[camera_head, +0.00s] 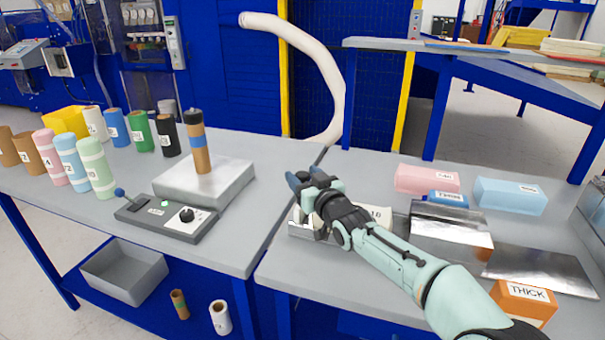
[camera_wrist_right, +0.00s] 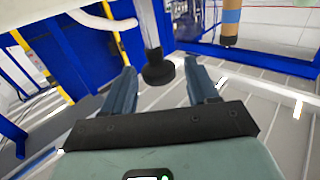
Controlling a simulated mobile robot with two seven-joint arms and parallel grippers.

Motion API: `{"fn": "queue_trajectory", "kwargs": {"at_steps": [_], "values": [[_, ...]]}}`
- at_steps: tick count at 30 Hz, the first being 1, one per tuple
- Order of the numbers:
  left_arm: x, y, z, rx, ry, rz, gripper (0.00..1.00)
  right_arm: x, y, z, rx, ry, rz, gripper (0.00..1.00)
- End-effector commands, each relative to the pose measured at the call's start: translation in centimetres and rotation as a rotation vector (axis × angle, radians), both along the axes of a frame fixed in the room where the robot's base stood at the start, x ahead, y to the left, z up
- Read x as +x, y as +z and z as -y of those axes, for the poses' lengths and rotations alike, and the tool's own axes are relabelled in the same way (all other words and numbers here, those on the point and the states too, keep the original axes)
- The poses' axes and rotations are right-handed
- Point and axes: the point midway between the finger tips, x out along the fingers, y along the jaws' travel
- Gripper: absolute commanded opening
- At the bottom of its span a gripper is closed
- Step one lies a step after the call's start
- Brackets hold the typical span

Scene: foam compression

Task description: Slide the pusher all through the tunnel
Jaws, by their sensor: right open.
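My right gripper (camera_head: 305,181) reaches over the front left part of the right table, above a silver metal piece (camera_head: 300,229) that may be part of the tunnel. The arm hides most of it. In the right wrist view the gripper (camera_wrist_right: 163,74) is open. A black knob (camera_wrist_right: 158,72) on a metal rod, perhaps the pusher's handle, shows between the two fingers, with gaps on both sides. I cannot tell how far ahead it is. A cream block with a printed label (camera_head: 378,212) is partly hidden behind the arm. My left gripper is out of view.
Pink (camera_head: 428,179), light blue (camera_head: 510,195) and orange THICK (camera_head: 524,300) blocks stand right of the arm, near shiny metal pieces (camera_head: 450,236). The left table holds several labelled cylinders, a control box (camera_head: 167,217) and a grey block (camera_head: 225,184) bearing a brown-blue-black cylinder (camera_head: 200,148).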

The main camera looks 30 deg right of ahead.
Motion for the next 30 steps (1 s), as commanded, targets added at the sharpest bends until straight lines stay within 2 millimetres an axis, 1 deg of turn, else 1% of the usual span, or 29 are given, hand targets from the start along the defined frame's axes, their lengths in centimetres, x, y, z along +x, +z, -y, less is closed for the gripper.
{"fn": "queue_trajectory", "kwargs": {"at_steps": [3, 6, 14, 17, 18, 19, 20, 30], "values": [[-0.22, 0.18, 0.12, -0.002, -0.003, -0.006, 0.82, 0.97, 0.02, 0.1, 0.001, 0.0, 0.001, 0.59], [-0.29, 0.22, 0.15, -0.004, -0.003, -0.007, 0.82, 1.29, 0.03, 0.13, 0.001, -0.001, 0.001, 0.59], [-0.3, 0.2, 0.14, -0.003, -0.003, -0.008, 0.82, 1.36, -0.01, 0.14, 0.001, -0.001, 0.0, 0.59], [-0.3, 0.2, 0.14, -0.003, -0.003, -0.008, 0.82, 1.35, -0.01, 0.15, 0.001, -0.001, 0.0, 0.29], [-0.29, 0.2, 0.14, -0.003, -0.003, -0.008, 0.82, 1.34, -0.01, 0.14, 0.001, -0.001, 0.0, 0.16], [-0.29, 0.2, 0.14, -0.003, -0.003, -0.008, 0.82, 1.34, -0.01, 0.14, 0.001, -0.001, 0.001, 0.06], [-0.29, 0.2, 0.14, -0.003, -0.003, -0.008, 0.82, 1.34, -0.01, 0.14, 0.001, -0.001, 0.0, 0.0], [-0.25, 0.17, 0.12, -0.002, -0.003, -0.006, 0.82, 1.32, -0.02, 0.15, 0.001, -0.001, 0.0, 0.0]]}}
